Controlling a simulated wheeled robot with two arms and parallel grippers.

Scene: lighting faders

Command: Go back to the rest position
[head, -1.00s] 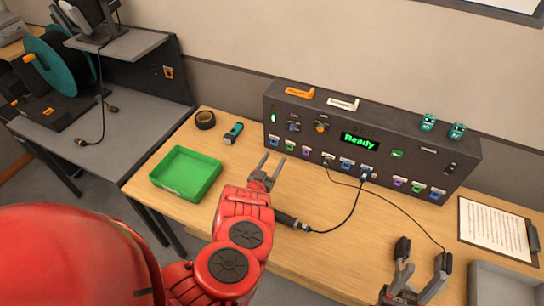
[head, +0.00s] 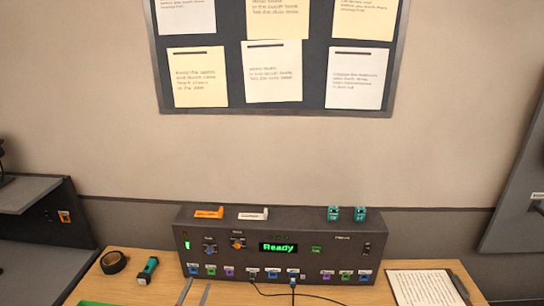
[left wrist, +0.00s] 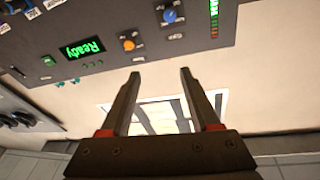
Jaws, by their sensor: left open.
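The lighting console (head: 345,258) stands at the back of the wooden desk, with a lit green "Ready" display (head: 278,247). A row of coloured controls runs along its lower front. My left gripper (head: 195,288) shows only by its two fingertips at the bottom edge, in front of the console's left part. The fingers are apart with nothing between them. In the left wrist view the open, empty left gripper (left wrist: 160,78) points toward a pale surface, with the console (left wrist: 105,22) at the upper left. My right gripper is not in view.
A roll of black tape (head: 113,262) and a teal-and-black torch (head: 147,270) lie left of the console. A green tray (head: 95,303) just shows below them. Black cables (head: 293,287) leave the console front. A clipboard (head: 423,288) lies right. A notice board (head: 235,108) hangs above.

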